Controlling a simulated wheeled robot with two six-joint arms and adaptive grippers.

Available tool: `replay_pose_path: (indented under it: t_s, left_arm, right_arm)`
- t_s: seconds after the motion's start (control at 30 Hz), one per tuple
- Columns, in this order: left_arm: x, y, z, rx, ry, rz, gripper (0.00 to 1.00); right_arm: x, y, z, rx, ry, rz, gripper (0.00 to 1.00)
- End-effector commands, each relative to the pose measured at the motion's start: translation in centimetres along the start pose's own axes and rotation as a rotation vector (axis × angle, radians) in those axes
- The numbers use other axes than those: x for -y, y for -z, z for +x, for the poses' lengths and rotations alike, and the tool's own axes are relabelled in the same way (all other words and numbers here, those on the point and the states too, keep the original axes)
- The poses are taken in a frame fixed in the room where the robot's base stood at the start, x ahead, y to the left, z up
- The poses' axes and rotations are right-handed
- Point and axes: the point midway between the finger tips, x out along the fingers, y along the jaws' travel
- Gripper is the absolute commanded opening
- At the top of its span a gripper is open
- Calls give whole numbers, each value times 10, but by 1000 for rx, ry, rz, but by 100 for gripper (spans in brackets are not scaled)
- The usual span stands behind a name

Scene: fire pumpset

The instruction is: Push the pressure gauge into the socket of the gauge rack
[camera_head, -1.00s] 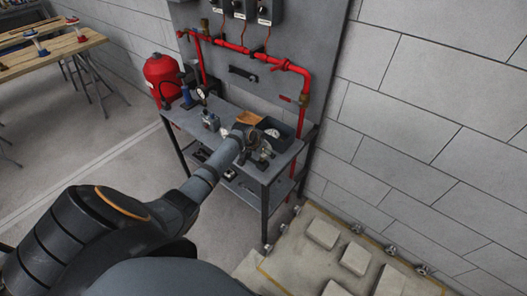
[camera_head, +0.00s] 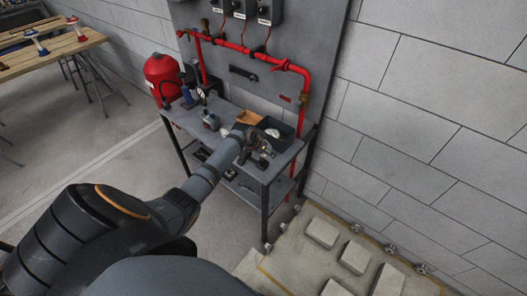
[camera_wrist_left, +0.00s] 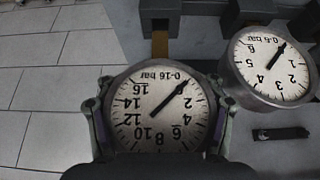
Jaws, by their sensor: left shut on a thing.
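My left gripper (camera_wrist_left: 157,118) is shut on a round pressure gauge (camera_wrist_left: 160,105) marked 0-16 bar. Its white dial faces the left wrist camera and looks upside down there, with a finger at each side. A second gauge (camera_wrist_left: 268,68), marked 0-6 bar, is close beside it at the right. In the head view my left gripper (camera_head: 255,150) is over the front right part of the grey workbench, and the held gauge is too small to make out. My right gripper is not in view.
Red pipes (camera_head: 250,50) run along the panel behind. A red tank (camera_head: 161,75) stands at the left. Dark blocks (camera_wrist_left: 249,12) are at the top of the left wrist view.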

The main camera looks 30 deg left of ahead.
Motion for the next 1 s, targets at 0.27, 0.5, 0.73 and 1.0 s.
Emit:
replay_pose_path:
  t_s: [0.27, 0.5, 0.73, 1.0]
  left_arm:
    - [0, -2, 5, -2, 0, 0, 1]
    - [0, -6, 10, -1, 0, 0, 1]
    - [0, -9, 15, -1, 0, 0, 1]
    - [0, -12, 21, -1, 0, 1, 1]
  right_arm:
    - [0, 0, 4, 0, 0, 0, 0]
    - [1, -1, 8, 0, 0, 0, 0]
    - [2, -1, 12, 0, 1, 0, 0]
    - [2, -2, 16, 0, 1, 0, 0]
